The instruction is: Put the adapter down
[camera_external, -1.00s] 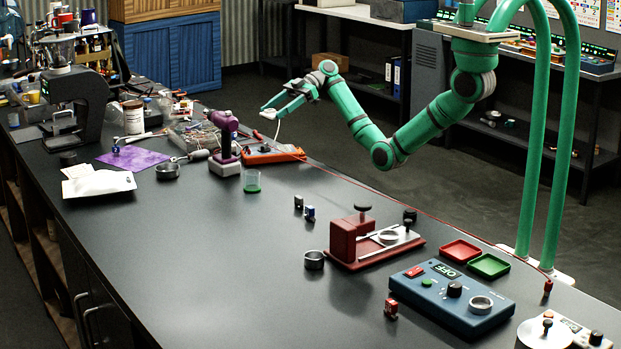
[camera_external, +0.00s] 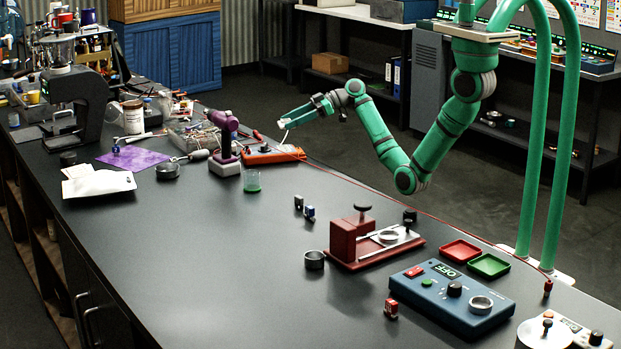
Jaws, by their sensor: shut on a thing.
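My gripper (camera_external: 290,119) is at the end of the green arm, in the air above and behind the far edge of the black bench (camera_external: 230,240). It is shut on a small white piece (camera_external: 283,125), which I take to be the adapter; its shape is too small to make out. A thin pale cable (camera_external: 284,137) hangs from it toward the orange unit (camera_external: 266,156) on the bench. The gripper is above and slightly right of that unit, and the white piece touches nothing else that I can see.
A red fixture (camera_external: 345,245) and a blue control box (camera_external: 450,295) are at right. The bench's middle front is clear.

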